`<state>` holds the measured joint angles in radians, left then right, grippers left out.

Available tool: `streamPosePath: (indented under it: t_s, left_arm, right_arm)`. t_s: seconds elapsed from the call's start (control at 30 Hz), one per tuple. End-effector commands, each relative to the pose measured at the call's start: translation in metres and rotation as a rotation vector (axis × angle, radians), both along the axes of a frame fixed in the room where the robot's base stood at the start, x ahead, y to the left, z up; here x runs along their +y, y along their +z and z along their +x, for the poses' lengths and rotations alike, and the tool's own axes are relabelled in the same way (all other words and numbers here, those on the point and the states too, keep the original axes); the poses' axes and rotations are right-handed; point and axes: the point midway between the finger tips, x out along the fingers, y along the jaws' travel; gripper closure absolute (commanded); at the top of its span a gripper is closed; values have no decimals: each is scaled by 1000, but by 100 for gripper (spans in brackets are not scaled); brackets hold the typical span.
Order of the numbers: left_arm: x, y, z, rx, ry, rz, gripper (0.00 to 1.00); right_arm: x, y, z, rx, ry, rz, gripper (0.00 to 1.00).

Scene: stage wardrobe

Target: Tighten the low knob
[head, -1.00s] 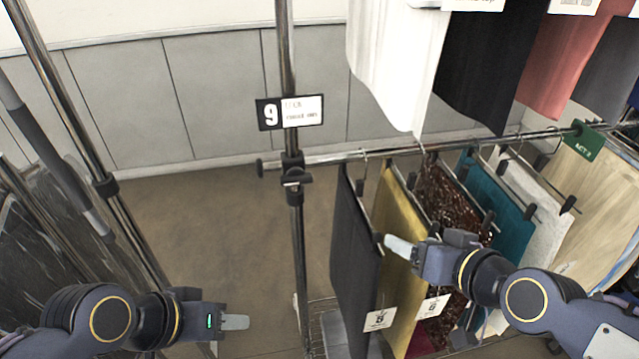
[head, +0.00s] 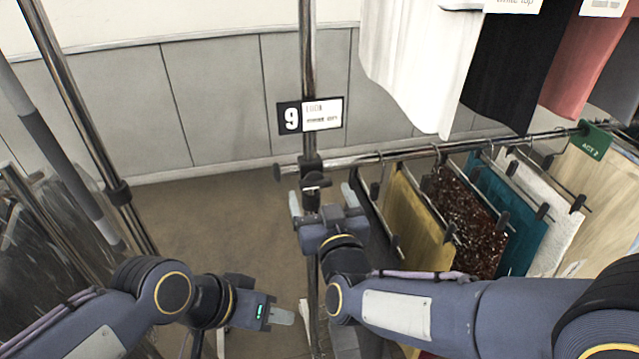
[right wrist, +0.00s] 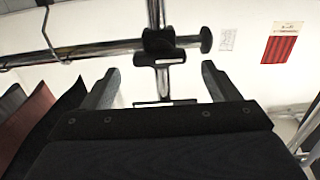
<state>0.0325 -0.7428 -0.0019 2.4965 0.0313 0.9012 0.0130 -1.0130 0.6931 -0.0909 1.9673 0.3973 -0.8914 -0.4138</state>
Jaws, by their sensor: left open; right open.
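The low knob (head: 315,183) is a dark T-shaped handle on the clamp (head: 311,163) where the lower rail meets the chrome upright. In the right wrist view the knob (right wrist: 160,59) lies crosswise just below the clamp. My right gripper (head: 322,199) is open, one finger on each side of the upright, just below and in front of the knob. In the right wrist view its fingertips (right wrist: 160,69) frame the knob with gaps on both sides, apparently not touching it. My left gripper (head: 282,316) is low at left of the upright, open and empty.
The lower rail (head: 400,152) carries several hanging garments right of the upright, the nearest dark one partly behind my right gripper. White (head: 425,60) and black tops hang above. A number 9 sign (head: 310,116) is above the clamp. Open floor (head: 220,215) lies left.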

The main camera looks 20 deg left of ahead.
Motion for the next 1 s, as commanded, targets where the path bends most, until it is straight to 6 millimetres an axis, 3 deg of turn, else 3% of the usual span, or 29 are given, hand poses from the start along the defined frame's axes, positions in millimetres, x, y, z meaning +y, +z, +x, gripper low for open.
streamPosePath:
  t_s: [0.2,0.57,0.9,1.0]
  left_arm:
    - [0,9,0,0,0,0,59]
    - [0,9,0,0,0,0,59]
    - [0,9,0,0,0,0,59]
    - [0,9,0,0,0,0,59]
  right_arm:
    - [17,1,23,2,0,0,18]
    - [21,0,28,1,0,0,18]
    - [21,0,28,1,0,0,61]
    - [21,0,28,2,0,1,63]
